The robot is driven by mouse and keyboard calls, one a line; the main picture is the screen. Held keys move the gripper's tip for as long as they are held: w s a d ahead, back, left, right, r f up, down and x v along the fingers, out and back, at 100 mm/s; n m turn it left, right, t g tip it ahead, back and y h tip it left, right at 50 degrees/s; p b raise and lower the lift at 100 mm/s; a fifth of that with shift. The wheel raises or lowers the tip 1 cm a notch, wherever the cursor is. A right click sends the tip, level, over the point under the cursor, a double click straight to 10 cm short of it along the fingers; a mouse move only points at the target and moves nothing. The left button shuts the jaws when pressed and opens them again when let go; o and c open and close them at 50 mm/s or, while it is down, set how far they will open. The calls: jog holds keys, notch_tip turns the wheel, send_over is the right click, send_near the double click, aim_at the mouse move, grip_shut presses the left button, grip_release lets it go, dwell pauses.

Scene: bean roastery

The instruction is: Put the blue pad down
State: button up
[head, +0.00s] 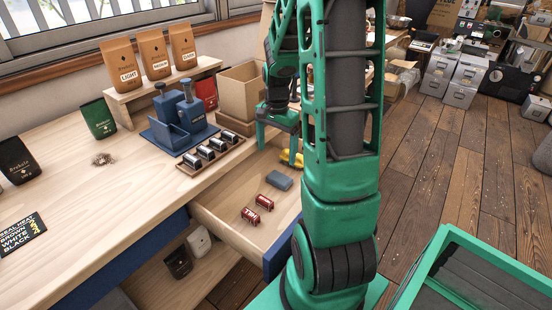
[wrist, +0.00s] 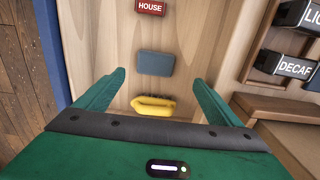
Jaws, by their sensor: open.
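The blue pad (head: 279,180), a flat blue-grey block, lies on the floor of the open drawer (head: 215,205). In the wrist view the blue pad (wrist: 156,63) lies ahead of my gripper (wrist: 155,82), roughly midway between the lines of its two green fingers. My gripper (head: 277,138) is open and empty, with its fingers spread. In the head view it is above the far part of the drawer, apart from the pad. My arm hides part of the drawer's right side.
A yellow item (wrist: 153,106) lies in the drawer beside the pad, nearer my gripper; red stamps (head: 257,208) lie on the pad's other side. Black-and-silver stamps (head: 205,153) sit in a rack on the counter (head: 100,205). A blue stand (head: 180,135) and an open box (head: 240,90) stand behind.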

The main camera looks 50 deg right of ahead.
jog(key=s+a+r+n, duration=0.5)
jog(key=s+a, duration=0.1)
jog(key=s, duration=0.4)
jog(key=s+a+r+n, duration=0.5)
jog(key=s+a+r, duration=0.1)
jog(key=s, duration=0.4)
jog(key=shift+s, duration=0.25)
jog(key=shift+w+f, duration=0.25)
jog(key=shift+w, duration=0.4)
